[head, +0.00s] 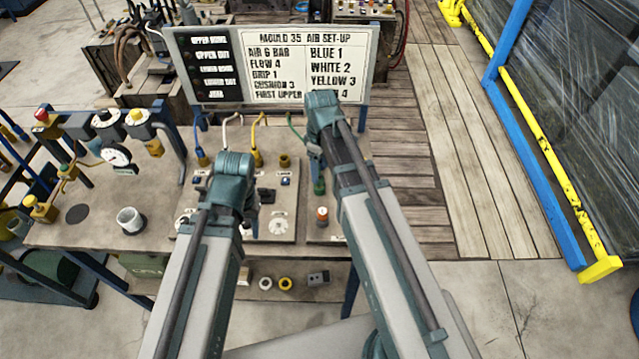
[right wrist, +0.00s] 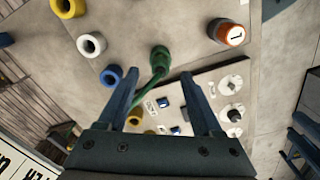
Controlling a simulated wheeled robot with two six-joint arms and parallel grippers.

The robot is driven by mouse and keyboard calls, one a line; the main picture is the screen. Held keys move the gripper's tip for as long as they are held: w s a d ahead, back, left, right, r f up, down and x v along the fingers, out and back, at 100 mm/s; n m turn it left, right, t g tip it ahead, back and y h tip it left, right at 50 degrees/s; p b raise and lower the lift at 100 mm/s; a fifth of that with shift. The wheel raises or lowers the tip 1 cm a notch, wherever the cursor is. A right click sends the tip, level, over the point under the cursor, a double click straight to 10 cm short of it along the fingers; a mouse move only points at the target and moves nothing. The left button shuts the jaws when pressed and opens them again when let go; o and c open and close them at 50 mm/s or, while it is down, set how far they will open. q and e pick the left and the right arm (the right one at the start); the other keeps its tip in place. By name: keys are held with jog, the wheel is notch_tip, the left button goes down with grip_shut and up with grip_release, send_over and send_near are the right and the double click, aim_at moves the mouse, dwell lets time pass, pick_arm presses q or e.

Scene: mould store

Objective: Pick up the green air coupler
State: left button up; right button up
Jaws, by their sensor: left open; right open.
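The green air coupler (right wrist: 160,57) is just beyond my right fingertips in the right wrist view, with a green hose running back from it between the fingers. In the head view the coupler (head: 319,187) shows beside my right forearm, on the bench. My right gripper (right wrist: 158,76) is open and empty, one finger to each side of the hose. It does not appear to touch the coupler.
Blue (right wrist: 110,76), white (right wrist: 92,44) and yellow (right wrist: 68,6) round fittings stand on the other side. A set-up sign (head: 270,65) rises behind the bench (head: 90,232).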

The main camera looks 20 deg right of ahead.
pick_arm(q)
notch_tip(320, 180, down, 5)
jog(key=b, duration=0.4)
jog(key=shift+b, duration=0.3)
pick_arm(e)
notch_tip(320, 180, down, 5)
jog(key=shift+a+f, duration=0.1)
jog(key=shift+a, duration=0.05)
pick_arm(q)
jog(key=shift+r, duration=0.1)
pick_arm(e)
jog(key=shift+r, duration=0.2)
grip_shut()
